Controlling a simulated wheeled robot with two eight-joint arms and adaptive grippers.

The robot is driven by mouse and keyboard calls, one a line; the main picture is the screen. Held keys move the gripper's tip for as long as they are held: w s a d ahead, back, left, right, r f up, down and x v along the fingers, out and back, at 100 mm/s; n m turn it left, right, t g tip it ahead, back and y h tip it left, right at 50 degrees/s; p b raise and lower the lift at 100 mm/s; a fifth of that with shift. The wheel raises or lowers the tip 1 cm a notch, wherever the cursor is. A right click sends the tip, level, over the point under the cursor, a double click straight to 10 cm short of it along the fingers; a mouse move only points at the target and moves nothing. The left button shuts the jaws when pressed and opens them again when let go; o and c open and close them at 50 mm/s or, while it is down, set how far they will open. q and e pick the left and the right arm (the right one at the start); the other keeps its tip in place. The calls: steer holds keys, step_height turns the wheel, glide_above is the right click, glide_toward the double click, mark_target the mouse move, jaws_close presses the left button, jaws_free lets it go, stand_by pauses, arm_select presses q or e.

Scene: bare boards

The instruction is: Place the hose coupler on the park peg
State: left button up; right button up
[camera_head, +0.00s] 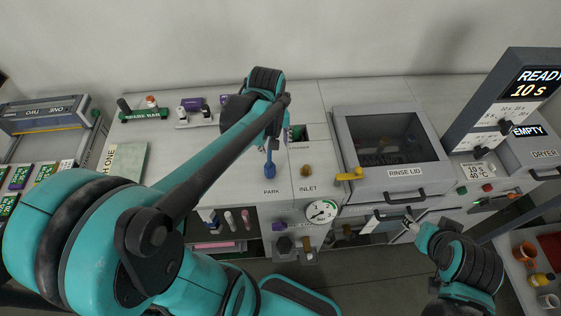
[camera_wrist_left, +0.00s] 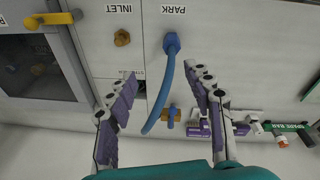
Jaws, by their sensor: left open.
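The blue hose coupler (camera_head: 270,171) sits at the spot labelled PARK; it also shows in the left wrist view (camera_wrist_left: 171,43). The park peg itself is hidden beneath it. A blue hose (camera_wrist_left: 164,95) curves away from the coupler between my fingers. My left gripper (camera_wrist_left: 160,72) is open, with its fingertips apart on either side of the hose, short of the coupler and not touching it. In the head view my arm hides most of this gripper. My right gripper (camera_head: 409,221) is at the lower right, away from the coupler; its opening is unclear.
The brass inlet fitting (camera_head: 305,171) stands right of the coupler, by the INLET label. A pressure gauge (camera_head: 321,211) is on the front edge. A spare rack (camera_head: 143,113) stands at the back left.

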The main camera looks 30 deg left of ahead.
arm_select(q)
steer(key=s+d+r+m+t, duration=0.3)
steer(key=s+d+m+t, duration=0.2)
steer(key=s+d+m, duration=0.2)
steer(key=shift+s+d+m, duration=0.15)
steer(key=shift+s+m, duration=0.7)
steer(key=shift+m, duration=0.15)
step_height(320, 180, down, 13)
steer(key=b, duration=1.3)
